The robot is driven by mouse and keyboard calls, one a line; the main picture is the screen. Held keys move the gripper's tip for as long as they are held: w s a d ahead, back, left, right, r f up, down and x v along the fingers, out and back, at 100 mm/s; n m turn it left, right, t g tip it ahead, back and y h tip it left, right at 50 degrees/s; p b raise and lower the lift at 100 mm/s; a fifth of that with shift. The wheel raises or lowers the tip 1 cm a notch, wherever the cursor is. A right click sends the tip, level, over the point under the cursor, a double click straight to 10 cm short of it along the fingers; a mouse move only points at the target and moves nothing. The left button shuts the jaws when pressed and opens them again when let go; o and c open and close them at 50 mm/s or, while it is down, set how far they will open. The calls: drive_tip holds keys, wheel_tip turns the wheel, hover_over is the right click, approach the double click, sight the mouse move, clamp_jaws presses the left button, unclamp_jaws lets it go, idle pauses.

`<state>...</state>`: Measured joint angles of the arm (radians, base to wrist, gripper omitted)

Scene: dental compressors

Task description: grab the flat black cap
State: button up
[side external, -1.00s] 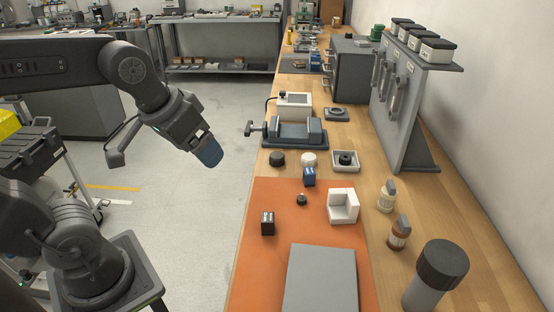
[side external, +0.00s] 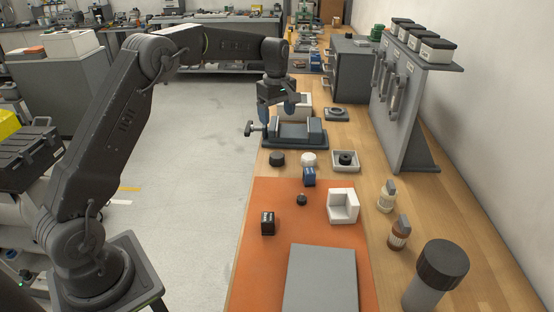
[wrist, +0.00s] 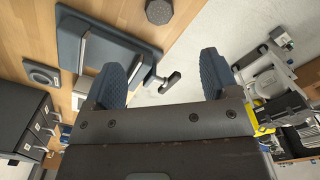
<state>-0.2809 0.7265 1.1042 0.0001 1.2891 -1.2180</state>
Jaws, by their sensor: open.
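A low, round black cap (side external: 277,159) lies on the wooden bench near its left edge, just in front of the vise. It also shows as a dark many-sided disc (wrist: 159,11) at the top of the wrist view. My gripper (side external: 277,110) hangs pointing down over the vise, behind the cap and apart from it. In the wrist view my gripper (wrist: 163,80) has its two blue-padded fingers wide apart, with nothing held between them.
The grey vise (side external: 295,135), with its handle over the bench edge, lies below my gripper. A white round cap (side external: 308,159) and a white tray (side external: 334,167) holding a black round part stand right of the black cap. An orange mat (side external: 262,200) lies in front.

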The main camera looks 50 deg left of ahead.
sight(276, 154)
drive_tip(key=shift+n, duration=0.4)
drive_tip(key=f, duration=1)
drive_tip(key=a+f, duration=0.1)
drive_tip(key=f, duration=0.4)
drive_tip(key=shift+w+f, duration=0.25)
drive_tip(key=shift+f, duration=0.05)
drive_tip(key=shift+c, duration=0.3)
drive_tip(key=c, duration=0.9)
drive_tip(key=shift+a, duration=0.1)
drive_tip(key=shift+c, duration=0.3)
drive_tip(key=shift+r, duration=0.15)
